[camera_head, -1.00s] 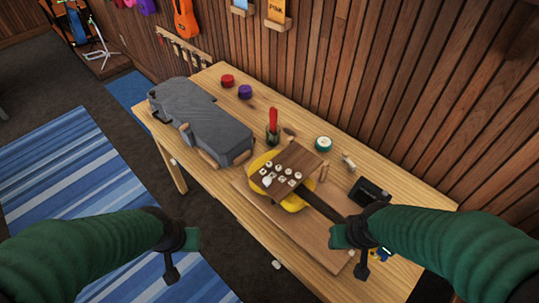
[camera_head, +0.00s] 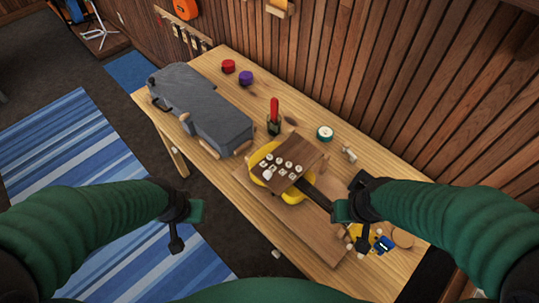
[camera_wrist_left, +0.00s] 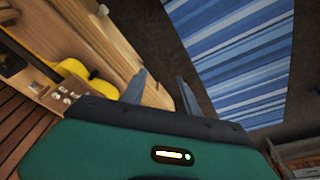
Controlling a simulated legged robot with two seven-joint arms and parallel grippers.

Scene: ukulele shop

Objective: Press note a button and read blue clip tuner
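A wooden block with several white buttons (camera_head: 284,167) sits over a yellow ukulele (camera_head: 262,161) on a wooden board; button letters are too small to read. The ukulele's dark neck runs toward the lower right. A small blue clip tuner (camera_head: 384,244) with a light display is at the head end; its reading is too small to make out. My right gripper (camera_head: 349,237) hangs over the neck, left of the tuner; its opening cannot be judged. My left gripper (camera_head: 177,239) is left of the table over the floor. In the left wrist view its fingers (camera_wrist_left: 162,92) are apart and empty.
A grey case (camera_head: 205,110) lies on the table's left part. A red tub (camera_head: 228,66), a purple tub (camera_head: 246,78), a cup with a red-handled tool (camera_head: 274,121) and a green-rimmed roll (camera_head: 324,133) stand behind the ukulele. A slatted wooden wall (camera_head: 400,90) backs the table.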

